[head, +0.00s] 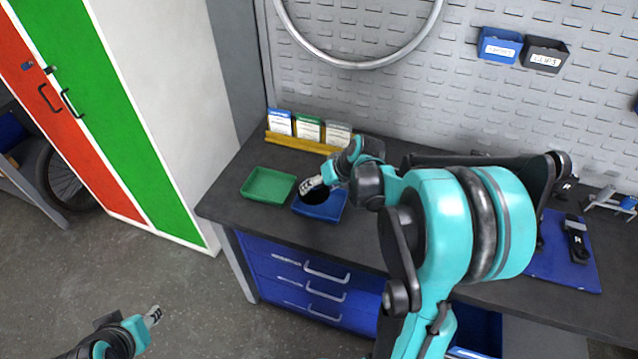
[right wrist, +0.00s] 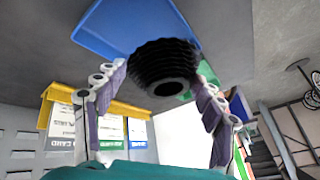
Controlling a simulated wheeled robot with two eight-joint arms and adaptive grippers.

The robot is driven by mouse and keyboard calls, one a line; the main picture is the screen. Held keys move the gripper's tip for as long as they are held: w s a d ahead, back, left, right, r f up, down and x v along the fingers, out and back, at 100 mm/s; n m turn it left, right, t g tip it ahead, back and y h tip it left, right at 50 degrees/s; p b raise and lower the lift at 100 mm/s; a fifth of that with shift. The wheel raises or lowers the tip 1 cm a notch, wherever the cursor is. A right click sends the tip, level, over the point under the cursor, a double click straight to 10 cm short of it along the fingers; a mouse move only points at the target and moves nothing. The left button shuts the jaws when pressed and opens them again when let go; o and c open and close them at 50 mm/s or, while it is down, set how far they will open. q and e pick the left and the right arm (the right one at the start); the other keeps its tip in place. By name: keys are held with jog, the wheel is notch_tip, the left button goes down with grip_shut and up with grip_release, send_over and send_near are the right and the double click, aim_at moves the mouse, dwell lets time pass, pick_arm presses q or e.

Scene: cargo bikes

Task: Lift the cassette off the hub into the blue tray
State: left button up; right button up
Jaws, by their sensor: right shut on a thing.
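The cassette (right wrist: 165,68) is a black ribbed, tapered stack with a round hole in its end. My right gripper (head: 310,185) is shut on it, with a finger on either side in the right wrist view. The blue tray (head: 332,214) stands on the bench, and the cassette's dark shape (head: 313,196) shows over it, partly behind the fingers. The tray also shows behind the cassette in the right wrist view (right wrist: 108,28). I cannot tell whether the cassette touches the tray floor. I cannot make out the hub. My left gripper (head: 153,316) is low at the left, away from the bench.
A green tray (head: 268,186) stands just left of the blue tray. A yellow rack (head: 300,143) with labelled cards stands behind them. A blue mat (head: 570,262) with a black tool (head: 576,240) lies at the right. My right arm hides much of the bench's middle.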

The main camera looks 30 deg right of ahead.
aim_at(326, 206)
jog(key=shift+d+r, duration=0.1)
jog(key=shift+d, duration=0.9)
jog(key=shift+s+f+b, duration=0.1)
jog(key=shift+f+b, duration=2.25)
jog(key=shift+f, duration=0.5)
jog(key=shift+f+b, duration=0.3)
jog(key=shift+f, duration=0.1)
jog(key=o, duration=2)
jog(key=shift+c, duration=0.2)
jog(key=shift+s+r, duration=0.1)
